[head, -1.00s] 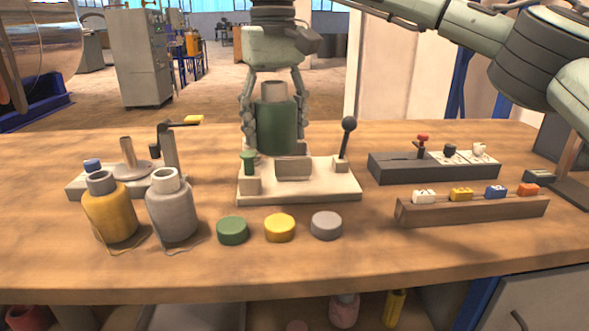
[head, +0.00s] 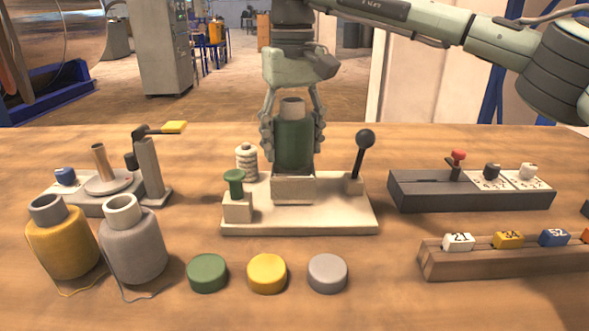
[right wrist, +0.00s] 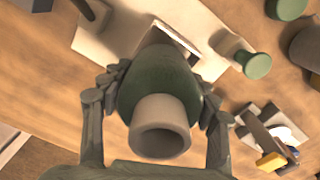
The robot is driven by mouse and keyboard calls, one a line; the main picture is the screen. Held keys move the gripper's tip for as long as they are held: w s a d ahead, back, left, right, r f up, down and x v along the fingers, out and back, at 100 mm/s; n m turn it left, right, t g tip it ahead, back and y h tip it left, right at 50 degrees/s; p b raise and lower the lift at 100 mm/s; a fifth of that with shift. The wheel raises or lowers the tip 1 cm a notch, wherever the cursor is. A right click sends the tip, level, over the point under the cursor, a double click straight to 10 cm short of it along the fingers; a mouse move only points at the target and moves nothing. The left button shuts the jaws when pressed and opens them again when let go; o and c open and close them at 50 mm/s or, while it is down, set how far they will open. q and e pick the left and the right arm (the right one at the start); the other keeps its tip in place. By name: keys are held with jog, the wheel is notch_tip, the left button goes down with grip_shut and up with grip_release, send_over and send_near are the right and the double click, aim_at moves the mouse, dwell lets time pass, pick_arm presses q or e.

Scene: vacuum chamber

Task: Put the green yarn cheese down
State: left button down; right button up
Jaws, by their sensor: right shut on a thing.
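The green yarn cheese (head: 293,146), a dark green wound body on a pale hollow tube, stands upright in my right gripper (head: 292,138). The fingers are shut on its two sides. In the right wrist view the cheese (right wrist: 152,82) sits between the fingers (right wrist: 157,100), its tube end towards the camera. Its lower end is just above or at a cream block (head: 293,188) on the cream base plate (head: 330,216). I cannot tell whether they touch. My left gripper is not in view.
The base carries a green-topped post (head: 234,184) and a black-knobbed lever (head: 362,150). A white spool (head: 246,160) stands behind it. Yellow (head: 62,245) and grey (head: 135,250) cheeses stand left. Green, yellow and grey discs (head: 327,273) lie in front. A switch box (head: 470,192) is right.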

aim_at(293, 168)
notch_tip(293, 168, down, 4)
jog(key=shift+f, duration=0.25)
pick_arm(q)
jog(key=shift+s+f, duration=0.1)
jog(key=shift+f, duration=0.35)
pick_arm(e)
jog(key=shift+f, duration=0.25)
jog(key=o, duration=1.3)
jog(key=shift+c, duration=0.2)
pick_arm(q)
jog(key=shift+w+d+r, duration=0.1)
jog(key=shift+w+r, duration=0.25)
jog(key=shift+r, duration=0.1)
